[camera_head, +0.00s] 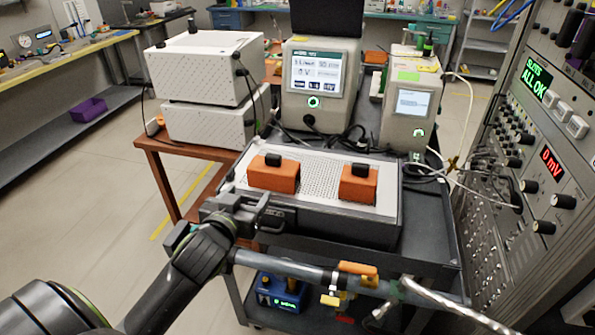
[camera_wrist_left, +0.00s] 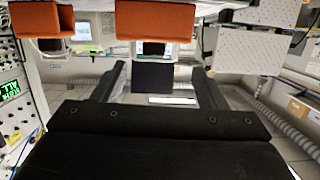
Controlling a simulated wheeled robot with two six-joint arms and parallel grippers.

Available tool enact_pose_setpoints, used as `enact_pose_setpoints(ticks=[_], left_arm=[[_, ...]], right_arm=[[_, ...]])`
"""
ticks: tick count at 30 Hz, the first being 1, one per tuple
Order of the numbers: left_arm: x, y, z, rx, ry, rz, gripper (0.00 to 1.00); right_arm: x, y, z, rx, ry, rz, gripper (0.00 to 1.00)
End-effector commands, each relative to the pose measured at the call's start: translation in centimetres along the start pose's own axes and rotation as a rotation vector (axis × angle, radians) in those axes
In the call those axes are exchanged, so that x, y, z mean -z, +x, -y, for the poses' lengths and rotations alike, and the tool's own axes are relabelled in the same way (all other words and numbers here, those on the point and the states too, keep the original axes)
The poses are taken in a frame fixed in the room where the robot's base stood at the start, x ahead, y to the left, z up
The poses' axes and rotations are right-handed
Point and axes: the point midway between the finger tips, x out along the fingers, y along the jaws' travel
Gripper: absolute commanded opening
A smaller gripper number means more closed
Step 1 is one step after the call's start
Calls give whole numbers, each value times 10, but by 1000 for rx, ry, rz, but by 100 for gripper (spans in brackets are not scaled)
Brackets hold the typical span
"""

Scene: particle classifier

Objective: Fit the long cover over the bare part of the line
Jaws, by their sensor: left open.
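Two orange covers with black handles sit on the perforated plate (camera_head: 325,166) on the cart. The longer one (camera_head: 273,178) is at left, the shorter one (camera_head: 358,187) at right. My left gripper (camera_head: 268,208) is open and empty, just in front of the longer cover and apart from it. In the left wrist view the longer cover (camera_wrist_left: 155,22) shows at the top, beyond the spread fingers (camera_wrist_left: 160,72); the shorter cover (camera_wrist_left: 42,20) is at upper left. The line (camera_head: 285,267) runs across the cart's front, with a shiny bare-looking stretch (camera_head: 440,299) at right. My right gripper is not in view.
An instrument with a screen (camera_head: 318,78) and a smaller one (camera_head: 410,105) stand behind the plate. White boxes (camera_head: 205,70) are at left. A rack panel (camera_head: 535,160) with knobs and cables stands close at right. A small orange piece (camera_head: 357,268) is on the line.

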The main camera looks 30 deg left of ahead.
Motion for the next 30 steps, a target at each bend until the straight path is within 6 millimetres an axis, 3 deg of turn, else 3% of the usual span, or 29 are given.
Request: enact_pose_setpoints(ticks=[1,4,14,21,30], left_arm=[[14,0,-2,-10,-7,-39,66],[25,4,-4,-19,-18,-71,66],[29,57,-5,-17,-20,-69,66],[32,97,-6,-18,-20,-68,66],[31,121,-6,-18,-19,-67,66]], right_arm=[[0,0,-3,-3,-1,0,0],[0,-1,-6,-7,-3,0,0],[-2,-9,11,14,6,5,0],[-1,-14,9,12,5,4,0],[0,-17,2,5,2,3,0]])
